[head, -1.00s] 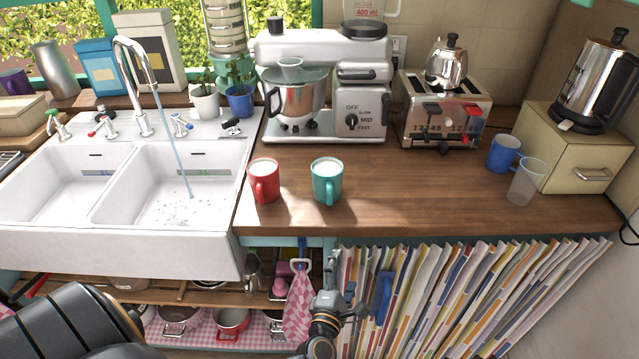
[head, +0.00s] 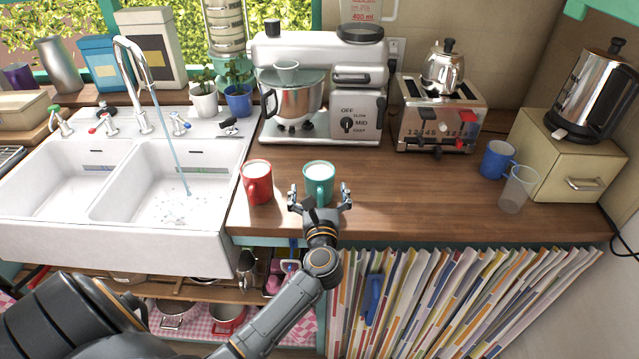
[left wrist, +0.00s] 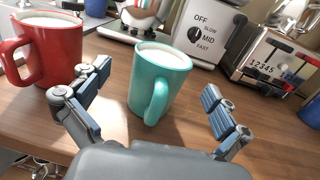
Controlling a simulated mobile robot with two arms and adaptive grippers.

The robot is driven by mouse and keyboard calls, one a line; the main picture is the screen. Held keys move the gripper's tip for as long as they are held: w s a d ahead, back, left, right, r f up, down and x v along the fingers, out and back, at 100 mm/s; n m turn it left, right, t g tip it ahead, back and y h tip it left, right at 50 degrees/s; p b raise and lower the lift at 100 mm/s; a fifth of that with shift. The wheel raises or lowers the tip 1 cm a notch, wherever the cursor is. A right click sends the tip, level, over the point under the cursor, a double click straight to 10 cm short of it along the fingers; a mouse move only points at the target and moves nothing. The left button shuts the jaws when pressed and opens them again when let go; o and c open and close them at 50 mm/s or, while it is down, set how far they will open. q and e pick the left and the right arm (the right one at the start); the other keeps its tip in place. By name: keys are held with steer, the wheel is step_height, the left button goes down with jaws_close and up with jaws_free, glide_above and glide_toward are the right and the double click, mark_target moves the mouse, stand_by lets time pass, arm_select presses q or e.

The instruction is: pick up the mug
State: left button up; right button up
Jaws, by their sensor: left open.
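A teal mug (head: 319,178) with pale contents stands upright on the wooden counter, its handle toward me. It also shows in the left wrist view (left wrist: 160,75), ahead of and between the fingers. A red mug (head: 257,182) stands just to its left; in the left wrist view the red mug (left wrist: 55,55) is beside my left finger. A blue mug (head: 497,158) stands farther right. My left gripper (head: 320,196) is open and empty, at the near side of the teal mug, with a finger toward each side. I cannot see my right gripper.
A clear cup (head: 517,190) stands in front of the blue mug. A stand mixer (head: 320,85) and a toaster (head: 438,118) stand behind. The sink (head: 165,195) with running water is at left. Counter right of the teal mug is clear.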

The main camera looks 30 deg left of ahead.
mark_target(319, 173)
arm_select(q)
steer(key=shift+w+a+r, duration=0.15)
steer(key=shift+w, duration=0.05)
steer(key=p+x, duration=0.2)
steer(key=x, duration=0.2)
steer(key=shift+w+r, duration=0.15)
steer(key=shift+r, duration=0.05)
steer(key=shift+w+a+f, duration=0.1)
steer(key=shift+w+f, duration=0.05)
steer(key=shift+w, duration=0.2)
steer(key=shift+s, duration=0.1)
steer(key=c, duration=1.4)
steer(key=shift+c, duration=0.2)
